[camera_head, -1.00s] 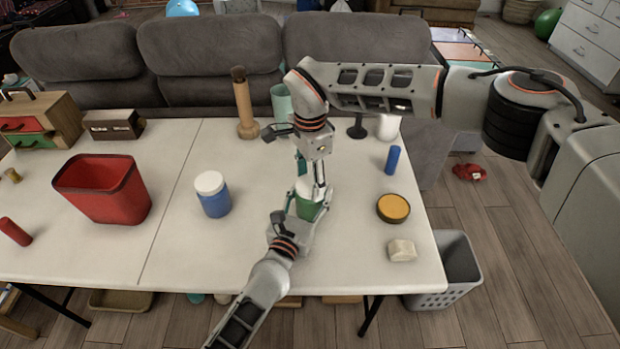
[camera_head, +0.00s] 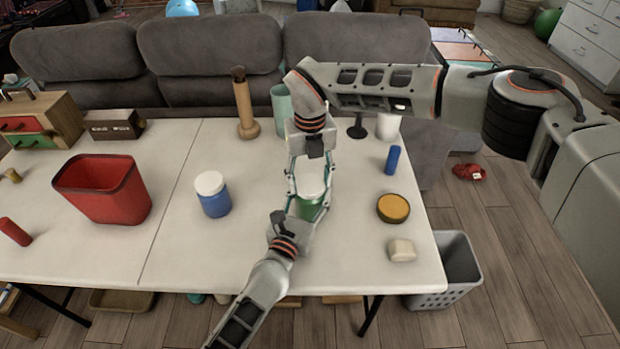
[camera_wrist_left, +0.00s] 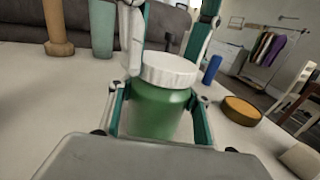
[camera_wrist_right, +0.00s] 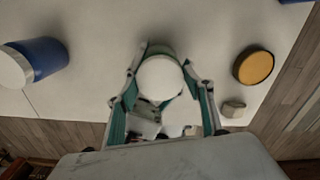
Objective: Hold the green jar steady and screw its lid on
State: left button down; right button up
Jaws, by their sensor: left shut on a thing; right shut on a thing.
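The green jar (camera_head: 307,211) stands upright on the white table. It shows large in the left wrist view (camera_wrist_left: 155,112). Its white lid (camera_wrist_left: 169,70) sits on the jar's top and looks level; whether the threads are engaged cannot be told. My left gripper (camera_head: 303,213) is shut on the jar's body, one finger on each side. My right gripper (camera_head: 312,180) points down from above and is shut on the lid, with a finger on either side. The lid also shows as a white disc between its fingers in the right wrist view (camera_wrist_right: 160,78).
A blue jar with a white lid (camera_head: 213,196) and a red bin (camera_head: 105,188) stand to the left. A yellow-topped round tin (camera_head: 393,208), a pale block (camera_head: 401,250) and a blue cylinder (camera_head: 393,160) are to the right. A wooden peg (camera_head: 244,105) stands behind.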

jog(key=m, duration=0.5)
jog(key=shift+m, duration=0.3)
jog(key=m, duration=0.3)
jog(key=o, duration=0.8)
jog(key=shift+o, duration=0.2)
notch_tip(320, 180, up, 12)
pick_arm(q)
jog(key=c, duration=0.9)
grip_release()
